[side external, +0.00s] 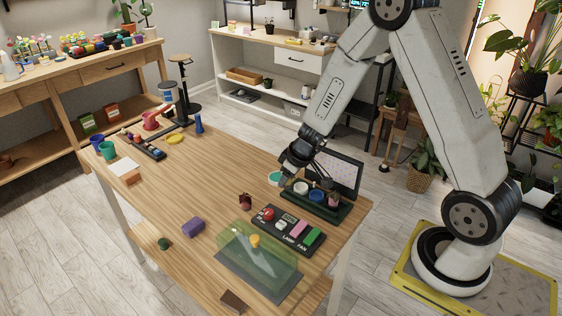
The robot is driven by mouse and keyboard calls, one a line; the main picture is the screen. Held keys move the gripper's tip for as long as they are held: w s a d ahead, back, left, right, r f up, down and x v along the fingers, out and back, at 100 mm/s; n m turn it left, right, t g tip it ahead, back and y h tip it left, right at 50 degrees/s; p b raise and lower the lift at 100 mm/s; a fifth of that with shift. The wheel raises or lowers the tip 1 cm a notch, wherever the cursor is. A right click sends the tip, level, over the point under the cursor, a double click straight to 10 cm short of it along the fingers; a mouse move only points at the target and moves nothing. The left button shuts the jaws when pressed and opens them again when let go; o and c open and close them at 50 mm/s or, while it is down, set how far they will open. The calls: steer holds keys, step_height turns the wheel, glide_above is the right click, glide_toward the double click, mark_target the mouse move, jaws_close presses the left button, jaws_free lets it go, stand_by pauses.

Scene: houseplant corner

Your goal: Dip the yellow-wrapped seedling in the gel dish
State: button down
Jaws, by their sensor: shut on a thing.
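My gripper (288,174) is low over the right side of the wooden table, at the left end of a dark green tray (318,213). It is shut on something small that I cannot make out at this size. No yellow wrap shows clearly at the jaws. A small round teal dish (274,179) is just left of the gripper. In the tray are a white-topped round dish (301,188) and a blue-topped one (317,195), with a darker item at the right end. I cannot tell which dish holds the gel.
A dark panel (340,174) stands upright behind the tray. In front are a dark board with coloured blocks (288,231), a dark red item (245,201) and a translucent green box (270,262) around a yellow object. A purple block (193,227) lies left. The table's middle is clear.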

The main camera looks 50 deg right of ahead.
steer(key=w+d+f, duration=0.2)
steer(key=w+d, duration=0.3)
steer(key=w, duration=0.3)
glide_above(274, 176)
steer(key=s, duration=0.2)
step_height(274, 176, down, 4)
steer(key=shift+w+r, duration=0.1)
steer(key=shift+w, duration=0.05)
steer(key=shift+d, duration=0.1)
steer(key=shift+f, duration=2.55)
steer(key=shift+f, duration=0.5)
steer(key=shift+r, duration=3)
